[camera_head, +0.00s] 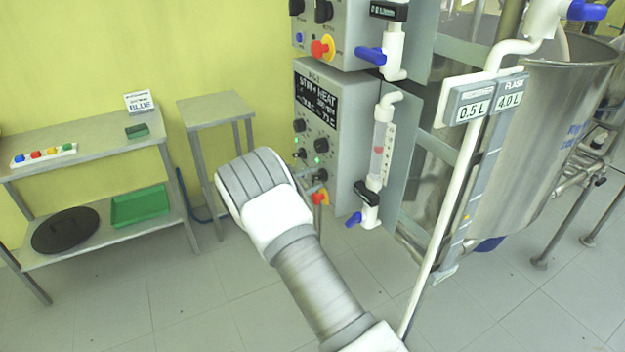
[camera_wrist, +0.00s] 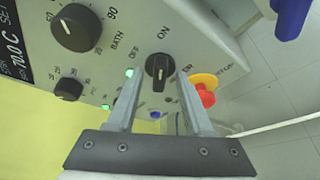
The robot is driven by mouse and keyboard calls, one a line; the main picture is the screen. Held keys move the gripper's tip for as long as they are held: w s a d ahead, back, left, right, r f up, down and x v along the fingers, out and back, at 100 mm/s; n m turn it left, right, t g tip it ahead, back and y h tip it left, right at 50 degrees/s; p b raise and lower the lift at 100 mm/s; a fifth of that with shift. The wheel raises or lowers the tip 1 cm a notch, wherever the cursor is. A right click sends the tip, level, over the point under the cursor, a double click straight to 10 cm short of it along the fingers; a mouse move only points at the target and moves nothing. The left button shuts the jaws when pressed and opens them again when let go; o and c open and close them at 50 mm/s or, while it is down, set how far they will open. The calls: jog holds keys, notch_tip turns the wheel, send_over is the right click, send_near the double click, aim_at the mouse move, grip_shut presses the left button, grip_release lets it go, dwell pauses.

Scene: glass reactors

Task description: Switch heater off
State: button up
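The control box (camera_head: 336,88) labelled "STIR & HEAT" hangs in the middle of the head view. Its black rotary switch (camera_wrist: 158,69), marked OFF and ON, is in the wrist view, with its grip running roughly toward the ON label. A green lamp (camera_wrist: 130,72) beside it is lit. My gripper (camera_wrist: 159,80) is open, with one finger on each side of the switch and visible gaps between fingers and knob. In the head view my gripper (camera_head: 309,179) reaches the lower part of the panel, and my wrist stands left of it.
A red and yellow emergency button (camera_wrist: 204,88) sits just right of the fingers. Large black dials (camera_wrist: 76,28) are at the left. A blue-handled valve (camera_head: 366,194) and white pipe (camera_head: 446,215) stand right of the box. A small empty table (camera_head: 215,106) is at the left.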

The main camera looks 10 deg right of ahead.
grip_shut()
jog(key=shift+r, duration=0.1)
dwell(0.3)
jog(key=n, duration=0.1)
jog(key=n+g+p, duration=0.1)
jog(key=shift+w+a+r+n+g, duration=0.1)
jog(key=shift+w+r+n+g, duration=0.1)
jog(key=shift+n+g, duration=0.1)
jog(key=shift+n+g+p, duration=0.55)
jog(key=shift+n+g, duration=0.15)
jog(key=shift+n, duration=0.2)
jog(key=n+g, duration=0.1)
jog(key=n, duration=0.1)
jog(key=shift+w+a+n+g, duration=0.1)
jog(key=shift+w+n+g, duration=0.1)
jog(key=shift+n+g, duration=0.6)
jog(key=shift+n, duration=0.1)
jog(key=shift+o, duration=0.2)
grip_release()
jog(key=shift+h, duration=0.3)
